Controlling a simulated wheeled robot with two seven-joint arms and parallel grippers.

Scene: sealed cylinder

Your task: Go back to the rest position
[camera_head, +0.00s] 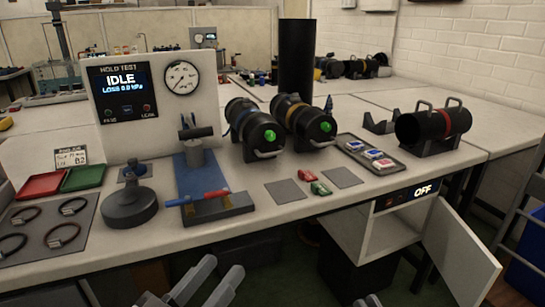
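My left gripper (226,267) is at the bottom of the view, below the bench's front edge. Its two fingers are apart with nothing visible between them. Only the tip of my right gripper (369,300) shows at the bottom edge, so its opening is hidden. Two dark cylinders lie in cradles on the bench, one with a blue band (247,117) and one with a yellow-brown band (297,114); both have green end knobs. A third dark cylinder with a red band (432,123) lies in a cradle at the right. Both grippers are apart from all of these.
The bench (270,222) spans the view. The hold tester (126,92) reads IDLE. A blue fixture (209,190), red tray (43,186), green tray (83,178) and card tray (369,155) stand on it. Below, a cabinet door (458,250) hangs open beside an OFF display (423,190).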

